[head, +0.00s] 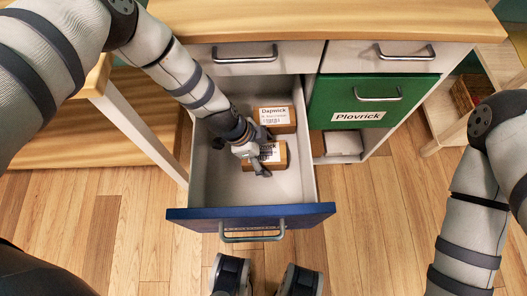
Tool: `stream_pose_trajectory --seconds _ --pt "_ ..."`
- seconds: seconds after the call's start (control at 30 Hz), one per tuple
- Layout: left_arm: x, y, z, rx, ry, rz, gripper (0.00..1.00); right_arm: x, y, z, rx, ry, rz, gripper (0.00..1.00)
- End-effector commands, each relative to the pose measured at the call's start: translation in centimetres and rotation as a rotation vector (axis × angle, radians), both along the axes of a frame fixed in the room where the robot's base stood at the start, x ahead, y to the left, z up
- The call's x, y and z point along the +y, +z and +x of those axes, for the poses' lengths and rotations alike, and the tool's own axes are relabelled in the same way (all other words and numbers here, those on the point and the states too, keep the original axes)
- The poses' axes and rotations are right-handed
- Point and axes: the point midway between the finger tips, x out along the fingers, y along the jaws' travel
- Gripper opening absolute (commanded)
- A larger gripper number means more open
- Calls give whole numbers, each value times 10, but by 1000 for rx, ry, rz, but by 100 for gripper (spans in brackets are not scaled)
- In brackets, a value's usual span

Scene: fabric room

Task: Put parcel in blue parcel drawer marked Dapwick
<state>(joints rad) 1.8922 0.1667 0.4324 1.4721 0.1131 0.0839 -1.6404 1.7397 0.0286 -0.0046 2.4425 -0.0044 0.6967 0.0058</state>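The blue-fronted drawer (187,214) is pulled far out, with its grey interior showing. Two brown parcels with white labels lie inside it. The rear parcel (284,129) has a label that reads Dapwick. The nearer parcel (281,158) has a label partly covered by my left gripper. My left gripper (262,153) is down inside the drawer at the left end of the nearer parcel. Its fingers are spread, one on the far side and one on the near side of that parcel. Contact is hard to tell. My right arm shows at the right, but its gripper is out of view.
A green drawer (339,93) marked Plovrick is closed, right of the blue one. Two white drawers (245,58) (378,55) above are closed under the wooden tabletop (330,17). A pale box (343,143) lies below the green drawer. Wooden floor (370,220) is clear at the right.

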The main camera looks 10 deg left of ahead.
Motion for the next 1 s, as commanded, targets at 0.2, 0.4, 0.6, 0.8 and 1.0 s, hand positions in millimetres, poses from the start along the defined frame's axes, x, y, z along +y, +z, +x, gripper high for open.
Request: stream_pose_trajectory --seconds 0.2,0.4,0.6,0.8,1.0 --pt "2 10 1 -3 0 0 80 0 5 3 -10 0 0 40" --pt "21 62 -2 -9 1 -1 80 0 18 13 -41 -1 0 40" --pt "38 103 -9 -7 0 0 80 0 28 21 -65 -2 0 40" --pt "44 115 -13 -1 -1 0 80 0 30 23 -71 -4 0 40" --pt "44 114 -13 1 0 0 80 0 30 22 -70 -4 0 40"
